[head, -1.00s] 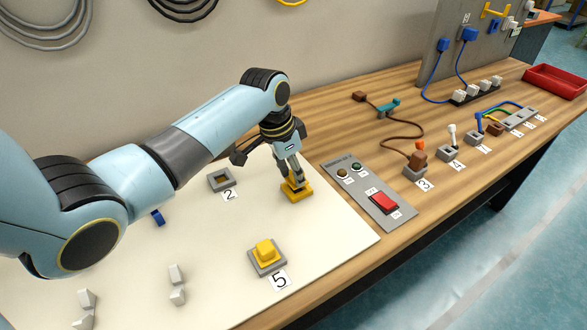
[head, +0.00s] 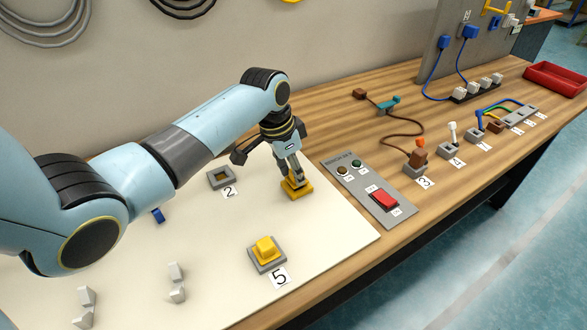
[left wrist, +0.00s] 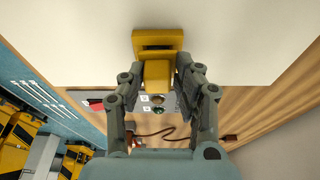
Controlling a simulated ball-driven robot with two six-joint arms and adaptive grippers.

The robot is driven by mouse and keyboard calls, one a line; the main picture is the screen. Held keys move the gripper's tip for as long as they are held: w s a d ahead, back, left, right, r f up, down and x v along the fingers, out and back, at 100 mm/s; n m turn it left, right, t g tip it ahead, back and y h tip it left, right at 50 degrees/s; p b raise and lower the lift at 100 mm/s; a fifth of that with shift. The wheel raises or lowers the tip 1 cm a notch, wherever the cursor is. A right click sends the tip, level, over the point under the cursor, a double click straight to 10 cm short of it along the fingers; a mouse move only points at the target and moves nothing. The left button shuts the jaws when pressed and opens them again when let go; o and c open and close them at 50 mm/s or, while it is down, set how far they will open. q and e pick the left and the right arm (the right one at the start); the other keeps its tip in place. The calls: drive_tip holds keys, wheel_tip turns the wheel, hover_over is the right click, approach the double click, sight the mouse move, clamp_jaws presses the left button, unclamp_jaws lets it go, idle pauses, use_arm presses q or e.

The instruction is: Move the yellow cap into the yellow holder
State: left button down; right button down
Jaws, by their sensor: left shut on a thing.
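The yellow holder (head: 300,193) is a low square piece on the board right at the fingertips. Its slotted face also shows in the left wrist view (left wrist: 158,34). The cap is at the holder, partly covered by the fingers; I cannot tell how deep it sits. My right gripper is not in view.
A yellow block (head: 265,248) on a grey base stands by label 5. An empty-looking grey socket (head: 221,178) is by label 2. A grey panel with a red switch (head: 383,199) lies to the right of the holder. Bare board lies between the holder and label 5.

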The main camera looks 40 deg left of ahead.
use_arm(q)
drive_tip(key=shift+f+b, duration=0.3)
drive_tip(key=shift+f, duration=0.25)
drive_tip(key=shift+s+f, duration=0.1)
drive_tip(key=shift+f, duration=0.05)
idle(0.9)
drive_tip(key=c, duration=0.8)
unclamp_jaws()
drive_tip(key=shift+f, duration=0.1)
drive_tip(key=v, duration=1.2)
